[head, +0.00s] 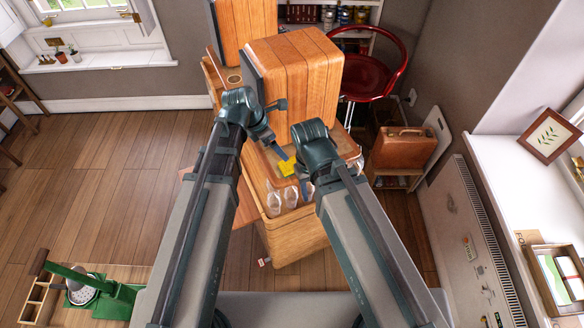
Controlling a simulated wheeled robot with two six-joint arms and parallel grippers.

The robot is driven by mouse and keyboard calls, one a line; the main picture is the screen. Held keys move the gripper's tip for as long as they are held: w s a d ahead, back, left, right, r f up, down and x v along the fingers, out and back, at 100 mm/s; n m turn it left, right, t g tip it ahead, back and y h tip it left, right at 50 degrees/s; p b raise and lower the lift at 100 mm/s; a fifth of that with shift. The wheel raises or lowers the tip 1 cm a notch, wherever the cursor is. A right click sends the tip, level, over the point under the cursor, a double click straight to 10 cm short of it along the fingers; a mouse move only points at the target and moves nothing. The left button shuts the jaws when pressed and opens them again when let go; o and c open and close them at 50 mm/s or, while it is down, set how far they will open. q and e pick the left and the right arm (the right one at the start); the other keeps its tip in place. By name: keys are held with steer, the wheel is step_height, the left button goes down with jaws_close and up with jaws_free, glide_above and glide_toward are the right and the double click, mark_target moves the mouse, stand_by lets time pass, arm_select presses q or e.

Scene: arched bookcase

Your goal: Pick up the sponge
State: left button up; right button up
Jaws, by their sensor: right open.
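The yellow sponge (287,168) lies on the wooden top of a cabinet (292,240) in the middle of the head view. It is small and partly hidden by my arms. My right gripper (304,178) is just right of the sponge, pointing down, open; its fingers are small and partly covered by the wrist. My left gripper (280,152) reaches in from above and left of the sponge, close to it; its jaws are too small to read. I cannot tell whether either gripper touches the sponge.
Clear glasses (273,203) stand at the cabinet's near edge. A tall wooden box (298,75) rises behind the sponge. A red chair (372,75) and a brown suitcase (403,148) are to the right. The wooden floor (120,170) at left is mostly clear.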

arm_select(q)
steer(key=b, duration=0.6)
glide_above(291, 163)
steer(key=a, duration=0.2)
steer(key=f, duration=0.6)
steer(key=shift+s+f, duration=0.25)
steer(key=shift+f, duration=0.1)
steer(key=b+x, duration=0.3)
steer(key=x, duration=0.1)
steer(key=shift+s+d+f+b, duration=0.1)
steer(key=shift+s+b, duration=0.2)
steer(key=shift+s, duration=0.05)
steer(key=shift+w+d+f+b, duration=0.15)
steer(key=shift+d+f+b, duration=0.05)
steer(key=shift+f+b, duration=0.3)
steer(key=shift+r, duration=0.15)
steer(key=shift+c, duration=0.4)
steer(key=c, duration=1.3)
steer(key=shift+o, duration=0.2)
steer(key=shift+r, duration=0.1)
